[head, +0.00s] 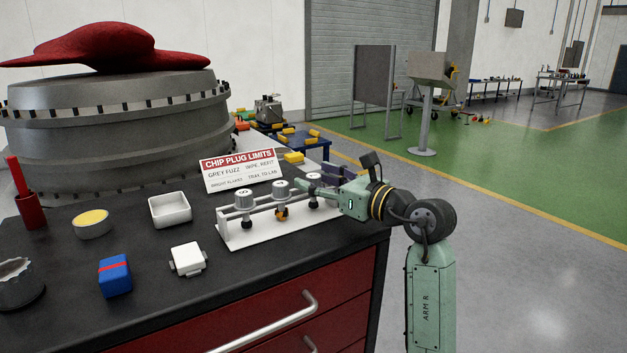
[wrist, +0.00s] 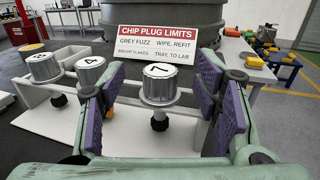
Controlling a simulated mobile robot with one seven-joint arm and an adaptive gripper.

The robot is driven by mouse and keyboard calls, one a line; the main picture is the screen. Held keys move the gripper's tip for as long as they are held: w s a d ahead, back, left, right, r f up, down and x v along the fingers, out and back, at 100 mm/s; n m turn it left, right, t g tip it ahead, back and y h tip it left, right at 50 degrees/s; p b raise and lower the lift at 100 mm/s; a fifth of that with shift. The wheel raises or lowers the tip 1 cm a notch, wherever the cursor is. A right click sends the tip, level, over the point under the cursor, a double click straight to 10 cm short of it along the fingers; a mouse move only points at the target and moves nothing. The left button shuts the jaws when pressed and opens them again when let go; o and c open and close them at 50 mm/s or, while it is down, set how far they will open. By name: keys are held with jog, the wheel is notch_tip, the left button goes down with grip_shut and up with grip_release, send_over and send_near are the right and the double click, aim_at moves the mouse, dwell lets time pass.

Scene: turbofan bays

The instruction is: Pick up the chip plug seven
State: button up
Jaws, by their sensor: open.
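Chip plug seven (wrist: 159,86) is a silver cylinder with a white top marked 7. It stands upright in a white rack (head: 262,228), at the right end of the row. In the wrist view my gripper (wrist: 165,100) is open, with one purple-padded finger on each side of the plug and gaps between. In the head view my gripper (head: 312,186) comes in from the right and hides most of that plug. Plug four (wrist: 91,70) and another plug (wrist: 43,67), its mark hard to read, stand to its left.
A sign (head: 242,171) headed CHIP PLUG LIMITS stands behind the rack. A white tray (head: 169,210), a yellow-topped tin (head: 92,224), a blue box (head: 115,275) and a white block (head: 188,260) lie left on the dark bench top. A large engine part (head: 115,120) stands behind.

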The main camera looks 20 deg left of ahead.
jog(key=shift+w+a, duration=0.35)
jog(key=shift+a, duration=0.3)
jog(key=shift+c, duration=0.2)
grip_shut()
